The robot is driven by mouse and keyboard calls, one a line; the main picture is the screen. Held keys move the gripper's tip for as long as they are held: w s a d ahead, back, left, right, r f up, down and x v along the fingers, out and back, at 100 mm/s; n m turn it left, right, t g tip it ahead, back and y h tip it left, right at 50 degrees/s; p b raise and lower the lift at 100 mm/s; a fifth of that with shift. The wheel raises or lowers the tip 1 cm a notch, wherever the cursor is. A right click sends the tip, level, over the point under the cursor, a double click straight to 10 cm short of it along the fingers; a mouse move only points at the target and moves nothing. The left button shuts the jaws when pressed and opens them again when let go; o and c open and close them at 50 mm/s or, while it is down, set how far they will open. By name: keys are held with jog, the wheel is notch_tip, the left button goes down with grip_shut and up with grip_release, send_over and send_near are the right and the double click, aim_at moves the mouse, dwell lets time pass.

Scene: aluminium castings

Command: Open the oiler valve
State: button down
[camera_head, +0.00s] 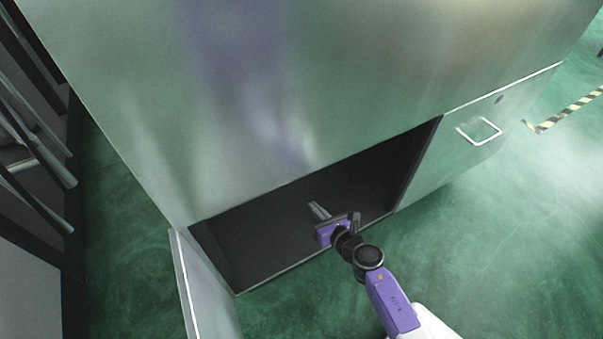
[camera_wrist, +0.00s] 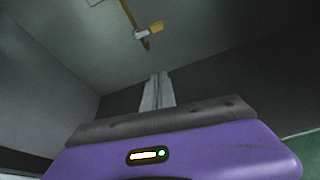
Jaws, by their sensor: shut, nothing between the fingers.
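The oiler valve (camera_wrist: 149,30) shows in the wrist view as a small yellow handle on a thin brownish pipe, high up inside a grey cabinet. My gripper (camera_head: 314,207) reaches into the dark cabinet opening in the head view. In the wrist view its two fingers (camera_wrist: 157,78) are together and empty, pointing up toward the valve. The fingertips are below the yellow handle and apart from it. In the head view the valve is hidden by the cabinet.
The large metal cabinet (camera_head: 300,90) has a low opening. Its left door (camera_head: 181,270) stands open. A closed panel with a square handle (camera_head: 480,131) is on the right. Dark racks with pipes (camera_head: 35,150) stand at far left. Green floor (camera_head: 480,250) is clear on the right.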

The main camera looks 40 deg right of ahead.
jog(key=shift+w+d+n, duration=0.4)
jog(key=shift+d, duration=0.15)
jog(key=shift+w+d+n, duration=0.35)
jog(key=shift+d+n, duration=0.05)
jog(key=shift+d, duration=0.15)
jog(key=b+x, duration=0.4)
jog(key=x, duration=0.6)
jog(key=shift+r+p, duration=1.9)
jog(key=shift+p, duration=0.05)
